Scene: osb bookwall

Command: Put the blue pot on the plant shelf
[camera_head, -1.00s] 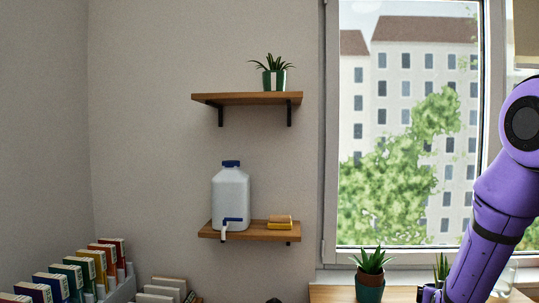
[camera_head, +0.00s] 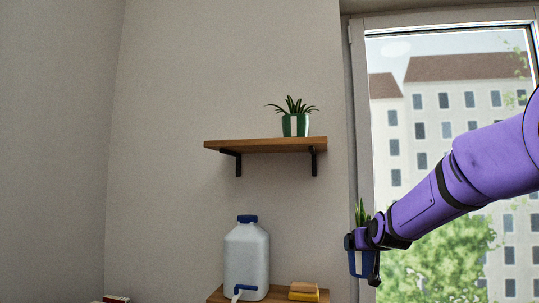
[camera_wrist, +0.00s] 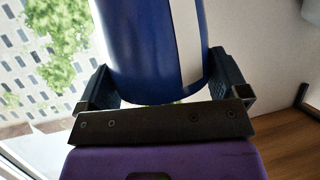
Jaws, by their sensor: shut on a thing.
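The blue pot (camera_head: 361,262), with a white stripe and a green plant, is held in the air in front of the window's left edge in the head view. My gripper (camera_head: 364,246) is shut on it. The wrist view shows the blue pot (camera_wrist: 150,45) close up between the two dark fingers (camera_wrist: 160,88). The upper wooden shelf (camera_head: 225,144) carries a green and white striped pot (camera_head: 296,126) with a spiky plant near its right end. The held pot is to the right of this shelf and below its level. The shelf's left part is bare.
The lower shelf (camera_head: 270,297) holds a white jug (camera_head: 246,262) with a blue cap and tap, and yellow-brown blocks (camera_head: 304,290). Black brackets (camera_head: 314,163) support the upper shelf. The window frame (camera_head: 358,130) stands to its right. The wall above the shelf is clear.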

